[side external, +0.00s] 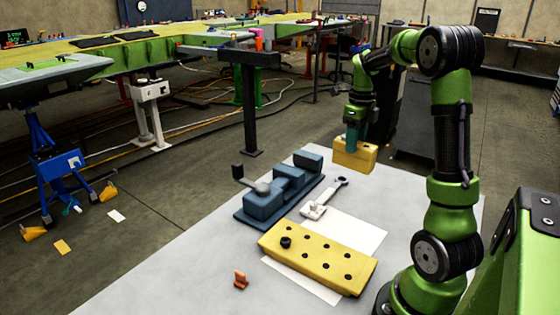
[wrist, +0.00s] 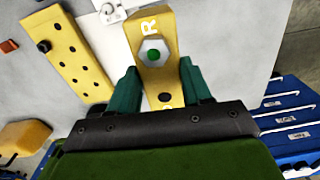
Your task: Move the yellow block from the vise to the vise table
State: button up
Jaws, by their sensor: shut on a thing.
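The yellow block (side external: 355,155) is in my gripper (side external: 352,136), near the far edge of the grey vise table (side external: 180,270), to the right of the vise. I cannot tell whether it touches the tabletop. In the wrist view the block (wrist: 155,25) shows a letter R and a hex shape with a green centre. It sits between the two teal fingers of my gripper (wrist: 158,82), which are shut on it. The blue vise (side external: 270,204) stands on the table with its handle to the left, and no yellow block shows in it.
A yellow plate with several holes (side external: 315,260) lies on white paper (side external: 350,232) on the table. A small orange piece (side external: 240,280) is near the front. Bare tabletop shows at the front left.

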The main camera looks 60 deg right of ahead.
jog(key=s+a+f, duration=0.4)
jog(key=s, duration=0.2)
jog(key=shift+n, duration=0.4)
jog(key=shift+s+d+f, duration=0.1)
jog(key=shift+f, duration=2.15)
jog(key=shift+d+f, duration=0.1)
jog(key=shift+f, duration=2.1)
jog(key=shift+f, duration=0.2)
jog(key=shift+f, duration=0.35)
jog(key=o, duration=1.3)
jog(key=shift+o, duration=0.2)
